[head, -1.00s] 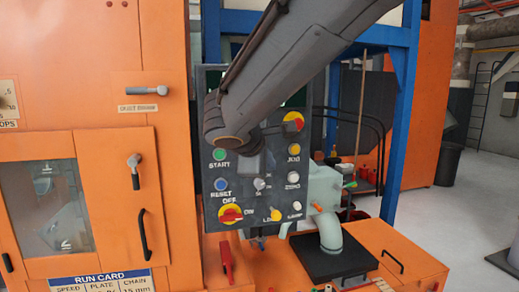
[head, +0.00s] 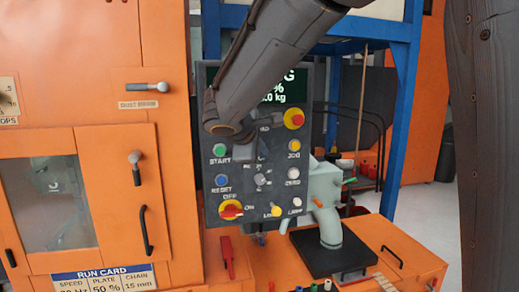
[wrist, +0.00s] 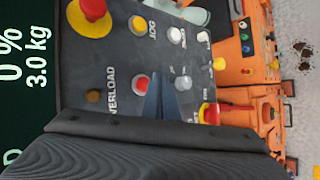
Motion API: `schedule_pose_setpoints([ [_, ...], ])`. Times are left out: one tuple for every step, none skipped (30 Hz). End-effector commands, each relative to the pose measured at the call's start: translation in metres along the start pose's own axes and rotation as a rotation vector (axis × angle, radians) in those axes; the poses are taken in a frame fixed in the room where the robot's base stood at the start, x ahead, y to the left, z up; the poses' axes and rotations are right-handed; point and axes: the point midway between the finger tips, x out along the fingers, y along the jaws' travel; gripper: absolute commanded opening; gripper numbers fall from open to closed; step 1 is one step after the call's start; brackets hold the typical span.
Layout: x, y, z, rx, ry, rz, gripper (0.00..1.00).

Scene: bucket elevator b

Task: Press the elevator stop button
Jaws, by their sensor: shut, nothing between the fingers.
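The stop button (head: 293,118) is a red mushroom head on a yellow plate at the upper right of the dark control panel (head: 215,180). In the wrist view, the red button (wrist: 93,10) is at the upper left, over its yellow base. My gripper (wrist: 165,80) is shut and empty in the wrist view, its tips in front of the panel between a red lamp and a white knob. The tips are clearly apart from the stop button. In the head view my arm covers part of the panel, left of the button, and the fingers are hard to make out.
The panel also carries a green START button (head: 220,150), a blue RESET button (head: 222,180), a red-and-yellow rotary switch (head: 231,210) and several small knobs. Orange cabinets stand left, with a door handle (head: 137,170). A grey-green motor (head: 325,190) sits right of the panel.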

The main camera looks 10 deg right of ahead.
Motion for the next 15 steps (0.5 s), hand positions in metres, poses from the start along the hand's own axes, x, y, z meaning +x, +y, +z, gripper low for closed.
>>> schedule_pose_setpoints([
  [0.0049, 0.0012, -0.0026, 0.0, -0.001, -0.001, 0.0],
  [0.0065, 0.0027, -0.0039, 0.001, -0.001, -0.001, 0.0],
  [0.0082, 0.0044, -0.0052, 0.001, -0.001, 0.0, 0.0],
  [0.0095, 0.0053, -0.0059, 0.001, -0.001, -0.001, 0.0],
  [0.0105, 0.006, -0.0066, 0.0, -0.001, -0.001, 0.0],
  [0.0116, 0.0069, -0.0073, 0.0, -0.001, -0.001, 0.0],
  [0.0123, 0.0075, -0.0078, 0.0, -0.001, -0.001, 0.0],
  [0.0128, 0.0079, -0.0082, -0.001, -0.001, 0.0, 0.0],
  [0.0132, 0.0084, -0.0085, -0.001, -0.001, 0.0, 0.0],
  [0.0134, 0.0086, -0.0087, -0.001, -0.001, 0.0, 0.0],
  [0.0135, 0.0087, -0.0088, -0.001, -0.001, 0.0, 0.0],
  [0.0135, 0.0088, -0.0089, -0.001, -0.001, -0.001, 0.0],
  [0.0135, 0.0088, -0.0089, 0.0, -0.001, 0.0, 0.0],
  [0.0134, 0.0088, -0.0088, 0.0, -0.001, -0.001, 0.0],
  [0.0134, 0.0088, -0.0088, 0.0, -0.001, -0.001, 0.0],
])
